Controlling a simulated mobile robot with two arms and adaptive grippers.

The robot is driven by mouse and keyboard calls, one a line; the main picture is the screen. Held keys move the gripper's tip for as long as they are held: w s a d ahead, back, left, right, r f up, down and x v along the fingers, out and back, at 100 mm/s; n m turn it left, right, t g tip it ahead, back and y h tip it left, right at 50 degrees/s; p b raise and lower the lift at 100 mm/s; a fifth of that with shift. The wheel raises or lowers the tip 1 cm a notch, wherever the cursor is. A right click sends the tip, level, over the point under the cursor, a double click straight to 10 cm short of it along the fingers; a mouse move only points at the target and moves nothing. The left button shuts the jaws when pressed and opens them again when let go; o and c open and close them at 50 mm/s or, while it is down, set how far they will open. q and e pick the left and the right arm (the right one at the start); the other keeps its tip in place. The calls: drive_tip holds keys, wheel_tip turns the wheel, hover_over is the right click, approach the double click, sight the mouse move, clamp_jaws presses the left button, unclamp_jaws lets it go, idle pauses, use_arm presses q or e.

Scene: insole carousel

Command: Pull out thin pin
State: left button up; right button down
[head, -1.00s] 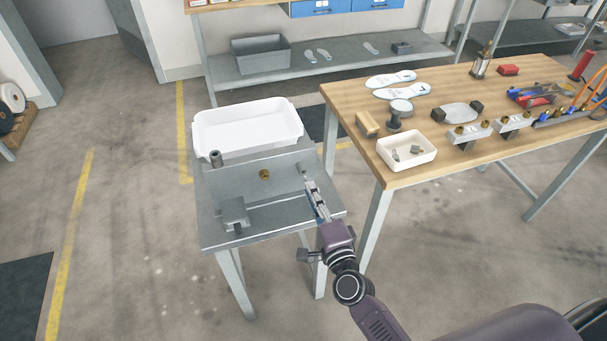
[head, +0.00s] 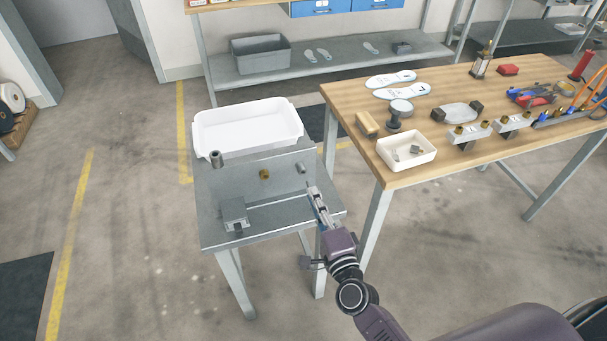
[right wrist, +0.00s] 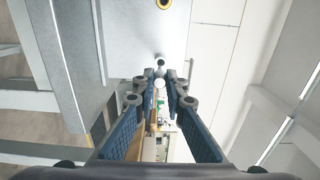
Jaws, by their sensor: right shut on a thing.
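An upright grey metal plate (head: 240,180) stands on a small grey table (head: 215,240). A grey stub (head: 301,168) sticks out near its right end. My right gripper (head: 313,190) is in front of that stub, a short gap away from it. In the right wrist view its fingertips (right wrist: 160,76) are close together on a small pale, round-ended piece (right wrist: 159,84), which looks like the thin pin. The fingers hide most of it, and its far end is hard to tell from the stub behind. My left gripper is not in view.
The plate has a brass bushing (head: 264,174) in the middle and a grey cylinder (head: 216,159) at its left. A grey block (head: 235,213) sits in front. A white tub (head: 248,116) is behind. The wooden workbench (head: 455,160) with a cream tray (head: 425,163) stands right.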

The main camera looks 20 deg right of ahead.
drive_tip(key=shift+r, duration=0.1)
wheel_tip(320, 180, up, 7)
drive_tip(key=p, duration=0.7)
idle(0.4)
